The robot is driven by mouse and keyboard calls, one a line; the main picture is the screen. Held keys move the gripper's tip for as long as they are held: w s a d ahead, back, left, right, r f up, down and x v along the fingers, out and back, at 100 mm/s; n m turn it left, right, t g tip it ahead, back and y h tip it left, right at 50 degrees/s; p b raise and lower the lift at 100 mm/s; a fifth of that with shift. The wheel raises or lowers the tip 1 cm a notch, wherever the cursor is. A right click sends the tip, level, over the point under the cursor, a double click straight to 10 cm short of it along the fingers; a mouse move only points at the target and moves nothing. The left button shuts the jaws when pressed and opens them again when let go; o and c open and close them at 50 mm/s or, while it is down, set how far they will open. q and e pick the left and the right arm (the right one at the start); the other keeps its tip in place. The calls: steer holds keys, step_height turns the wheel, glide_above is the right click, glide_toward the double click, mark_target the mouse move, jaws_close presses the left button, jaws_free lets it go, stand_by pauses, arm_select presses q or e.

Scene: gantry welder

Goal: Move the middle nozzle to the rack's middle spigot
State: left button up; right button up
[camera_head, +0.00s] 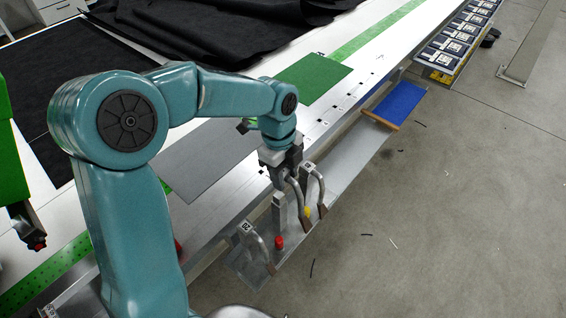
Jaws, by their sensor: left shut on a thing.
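My left gripper (281,176) points down over the metal side shelf and is shut on the middle nozzle (292,188), a grey curved pipe with a brownish tip. A grey upright block (279,212) stands just below the jaws. A second curved nozzle (317,182) with a numbered tag is close on the right. A third nozzle (261,246), tagged too, is at the lower left. A red peg (279,242) and a yellow peg (307,212) show between the nozzles. I cannot tell whether the held nozzle is clear of its support. My right gripper is not in view.
The shelf (343,157) runs along the white table, with a blue pad (399,102) farther up. A green sheet (314,77) and a grey sheet (208,158) lie on the table. Concrete floor (460,210) is open at right. Green machinery (22,150) stands at left.

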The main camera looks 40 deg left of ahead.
mark_target(283, 204)
arm_select(q)
steer(key=shift+s+a+f, duration=0.15)
steer(key=shift+s+f, duration=0.05)
steer(key=shift+s, duration=0.15)
steer(key=shift+s+a+f+b, duration=0.1)
steer(key=shift+f+b, duration=0.2)
steer(key=shift+b, duration=0.15)
steer(key=shift+d+f+b, duration=0.2)
steer(key=shift+f+b, duration=0.3)
steer(key=shift+f, duration=0.15)
steer(key=shift+d+f+b, duration=0.15)
steer(key=shift+f+b, duration=0.35)
steer(key=shift+f, duration=0.1)
steer(key=shift+a+f+b, duration=0.2)
steer(key=shift+f+b, duration=0.35)
steer(key=shift+f, duration=0.15)
steer(key=shift+d, duration=0.1)
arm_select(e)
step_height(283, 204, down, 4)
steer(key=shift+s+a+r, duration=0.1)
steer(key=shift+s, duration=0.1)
arm_select(q)
steer(key=shift+w, duration=0.2)
steer(key=shift+s, duration=0.1)
steer(key=shift+f+b, duration=1.45)
steer(key=shift+f, duration=0.45)
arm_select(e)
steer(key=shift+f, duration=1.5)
